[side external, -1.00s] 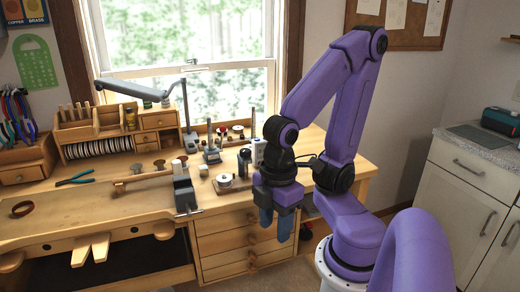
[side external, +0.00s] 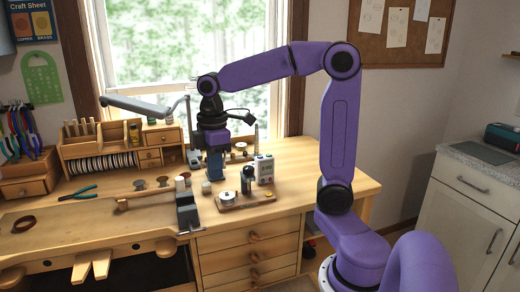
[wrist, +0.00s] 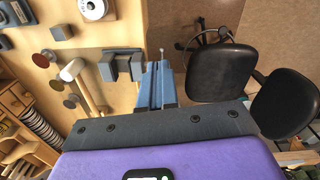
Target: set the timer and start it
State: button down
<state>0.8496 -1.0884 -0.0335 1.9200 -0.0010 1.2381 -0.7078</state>
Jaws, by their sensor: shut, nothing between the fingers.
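My gripper (side external: 216,172) points down over the back part of the bench, its blue fingers shut and empty. The fingers also show in the wrist view (wrist: 156,90). A low white round piece (side external: 230,196) with a knob on top sits on a small wooden board (side external: 248,201), right of and nearer than my gripper. It looks like a dial timer, but I cannot read its markings. A white dial (wrist: 96,8), cut by the top edge of the wrist view, seems to be the same piece. My gripper is apart from it.
A white box with knobs (side external: 264,170) and a dark stand (side external: 247,178) are by the board. Bench top is clear at right.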

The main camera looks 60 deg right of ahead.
jog(key=w+d+r, duration=0.2)
jog(key=w+d, duration=0.2)
jog(key=d, duration=0.3)
notch_tip(320, 180, up, 5)
jog(key=m, duration=0.2)
send_over(260, 157)
jog(key=shift+d, duration=0.1)
jog(key=shift+f, duration=0.1)
notch_tip(260, 157, down, 14)
jog(key=shift+r, duration=0.15)
